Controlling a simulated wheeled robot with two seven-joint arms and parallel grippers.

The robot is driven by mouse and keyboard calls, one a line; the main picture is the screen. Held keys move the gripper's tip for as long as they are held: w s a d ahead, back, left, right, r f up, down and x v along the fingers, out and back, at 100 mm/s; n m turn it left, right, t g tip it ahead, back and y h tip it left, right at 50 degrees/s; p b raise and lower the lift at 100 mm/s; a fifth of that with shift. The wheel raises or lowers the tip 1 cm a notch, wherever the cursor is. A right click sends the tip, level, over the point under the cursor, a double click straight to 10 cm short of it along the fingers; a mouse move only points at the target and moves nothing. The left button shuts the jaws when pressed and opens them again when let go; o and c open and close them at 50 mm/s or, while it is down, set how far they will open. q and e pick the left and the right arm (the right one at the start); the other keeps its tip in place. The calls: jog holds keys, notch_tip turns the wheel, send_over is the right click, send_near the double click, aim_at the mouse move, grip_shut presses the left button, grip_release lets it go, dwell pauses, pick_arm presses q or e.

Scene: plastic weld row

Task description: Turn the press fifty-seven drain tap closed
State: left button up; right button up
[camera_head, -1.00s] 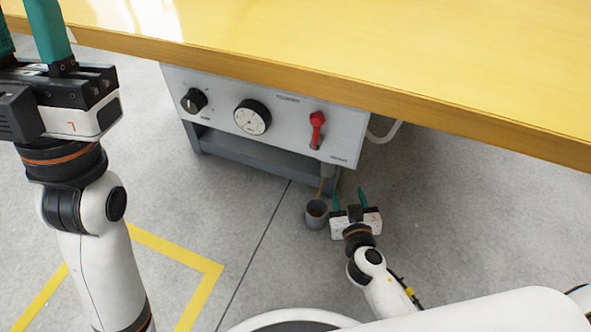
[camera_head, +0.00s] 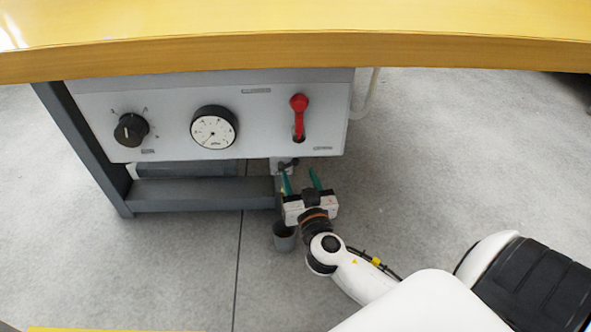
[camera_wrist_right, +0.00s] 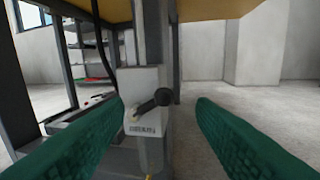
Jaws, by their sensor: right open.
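The drain tap (camera_wrist_right: 155,101) shows in the right wrist view as a dark lever with a rounded end, sticking out to the right from a pale labelled plate (camera_wrist_right: 143,126). In the head view the tap (camera_head: 287,164) is small, under the right end of the press panel. My right gripper (camera_head: 301,175) is below the panel, pointed at the tap. Its green fingers are open in the wrist view (camera_wrist_right: 160,104), one on each side of the lever with gaps, apparently not touching it. My left gripper is out of view.
The grey panel (camera_head: 170,105) carries a black knob (camera_head: 131,130), a dial gauge (camera_head: 214,128) and a red lever (camera_head: 299,116). A yellow tabletop (camera_head: 300,45) overhangs it. Floor to the right is clear.

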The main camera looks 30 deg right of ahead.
aim_at(295, 165)
jog(key=shift+x, duration=1.85)
